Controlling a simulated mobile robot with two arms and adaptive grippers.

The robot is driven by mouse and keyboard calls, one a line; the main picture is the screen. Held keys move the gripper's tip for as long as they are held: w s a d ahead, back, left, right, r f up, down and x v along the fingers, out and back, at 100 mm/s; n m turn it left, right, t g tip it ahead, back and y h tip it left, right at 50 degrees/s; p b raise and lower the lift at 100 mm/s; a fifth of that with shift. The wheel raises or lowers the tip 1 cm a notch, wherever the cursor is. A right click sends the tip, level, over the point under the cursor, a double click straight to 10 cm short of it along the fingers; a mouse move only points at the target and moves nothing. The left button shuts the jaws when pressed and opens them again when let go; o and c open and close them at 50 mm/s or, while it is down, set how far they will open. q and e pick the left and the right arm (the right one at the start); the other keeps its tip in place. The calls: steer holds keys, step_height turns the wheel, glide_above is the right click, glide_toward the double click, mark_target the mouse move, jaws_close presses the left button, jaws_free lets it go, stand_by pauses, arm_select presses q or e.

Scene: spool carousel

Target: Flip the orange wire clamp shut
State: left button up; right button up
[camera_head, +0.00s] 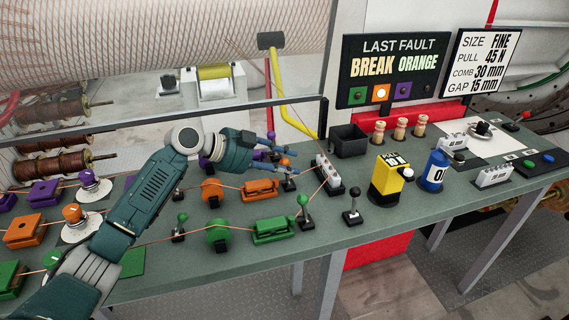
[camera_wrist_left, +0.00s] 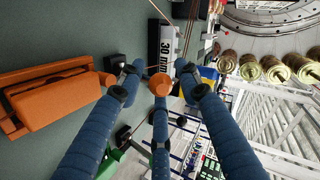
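The orange wire clamp shows as a small lever with an orange knob (camera_head: 285,163), behind the orange block (camera_head: 260,188) on the green bench. My left gripper (camera_head: 281,156) is at this knob, its fingers spread and partly covering it. In the left wrist view the orange knob (camera_wrist_left: 161,84) sits between the three open blue fingers (camera_wrist_left: 160,92), and no firm grip shows. The clamp's base is largely hidden, and I cannot tell its lever's angle. My right gripper is not in view.
A white comb block (camera_head: 326,176) stands just right of the gripper. A green-knobbed lever (camera_head: 303,200) and a black-knobbed lever (camera_head: 352,190) stand nearer the front edge. Wires cross the bench. A black bin (camera_head: 349,141) is at the back.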

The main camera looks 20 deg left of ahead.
arm_select(q)
steer(key=shift+a, duration=0.1)
steer(key=shift+s+a+r, duration=0.15)
steer(key=shift+s+a, duration=0.05)
steer(key=shift+a, duration=0.05)
steer(key=v, duration=1.1)
steer(key=shift+s, duration=0.2)
